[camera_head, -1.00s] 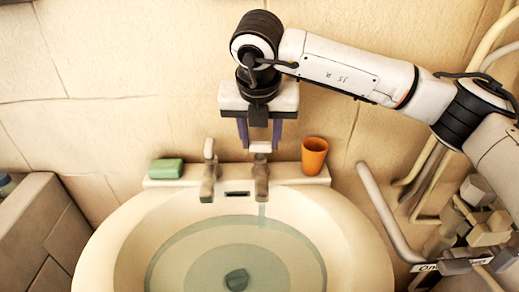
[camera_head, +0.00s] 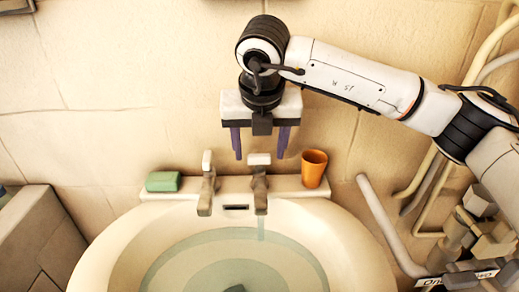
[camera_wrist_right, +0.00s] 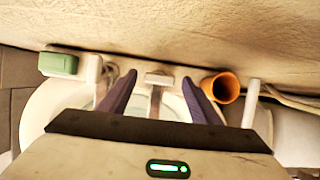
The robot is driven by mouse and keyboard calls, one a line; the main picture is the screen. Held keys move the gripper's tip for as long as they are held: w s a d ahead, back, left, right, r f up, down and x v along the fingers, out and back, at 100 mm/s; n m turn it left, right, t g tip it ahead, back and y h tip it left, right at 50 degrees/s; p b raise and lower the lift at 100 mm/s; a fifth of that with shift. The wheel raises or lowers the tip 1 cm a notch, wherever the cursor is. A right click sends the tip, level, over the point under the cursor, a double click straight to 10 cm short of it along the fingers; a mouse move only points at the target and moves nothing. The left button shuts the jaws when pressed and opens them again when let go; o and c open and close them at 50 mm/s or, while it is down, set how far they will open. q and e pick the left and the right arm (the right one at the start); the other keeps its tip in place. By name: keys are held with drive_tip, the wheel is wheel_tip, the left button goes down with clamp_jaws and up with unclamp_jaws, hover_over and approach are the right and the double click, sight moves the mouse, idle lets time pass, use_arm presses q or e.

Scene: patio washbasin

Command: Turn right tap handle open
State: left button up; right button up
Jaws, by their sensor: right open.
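The right tap (camera_head: 260,190) stands on the back ledge of the washbasin, with a pale handle (camera_head: 259,159) on top, turned sideways across the spout. A thin stream of water falls from this tap into the basin. The left tap (camera_head: 207,190) has its pale handle upright, pointing away from the basin. My right gripper (camera_head: 261,150) is open and points down just above the right tap handle, its purple fingers on either side and apart from it. In the right wrist view the handle (camera_wrist_right: 159,79) shows between the two fingers (camera_wrist_right: 160,85). My left gripper is not in view.
The washbasin (camera_head: 110,255) holds water. An orange cup (camera_head: 314,168) stands close to the right of the right tap, and a green soap (camera_head: 163,181) lies at the ledge's left end. Pipes (camera_head: 390,225) run along the wall at right.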

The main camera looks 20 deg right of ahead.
drive_tip(key=v, duration=0.9)
drive_tip(key=shift+s+r, duration=0.2)
drive_tip(key=shift+r, duration=0.05)
drive_tip(key=shift+f, duration=0.1)
